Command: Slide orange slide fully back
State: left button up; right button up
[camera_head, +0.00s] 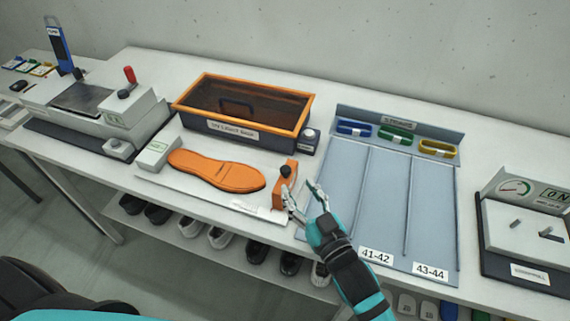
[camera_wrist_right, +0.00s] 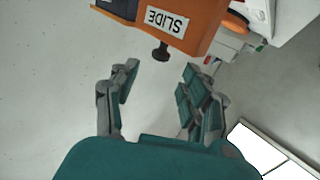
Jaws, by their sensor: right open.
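The orange slide (camera_head: 279,196) stands at the right end of the white measuring board (camera_head: 240,203), with a dark knob (camera_head: 286,171) near its top. An orange insole (camera_head: 215,170) lies on the board to its left, apart from it. In the right wrist view the slide (camera_wrist_right: 205,22) carries a label reading SLIDE, and its dark knob (camera_wrist_right: 161,51) points toward the space between the fingers. My right gripper (camera_head: 301,190) is open and empty, just right of the slide. Its spread fingers also show in the wrist view (camera_wrist_right: 160,80). My left gripper is out of view.
Behind the board is an orange-rimmed bin (camera_head: 245,131). To the right lies a blue-grey storage tray (camera_head: 385,205) with lanes and coloured loops. A grey press (camera_head: 110,115) stands left and a gauge box (camera_head: 525,235) right. Shoes sit on a lower shelf.

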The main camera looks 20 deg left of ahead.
aim_at(288, 174)
jog(key=x, duration=0.7)
jog(key=shift+w+a+p, duration=0.25)
jog(key=shift+w+p, duration=0.05)
jog(key=shift+p, duration=0.1)
jog(key=shift+c, duration=0.3)
jog(key=c, duration=0.9)
grip_shut()
jog(key=shift+a+f, duration=0.1)
jog(key=shift+f, duration=0.15)
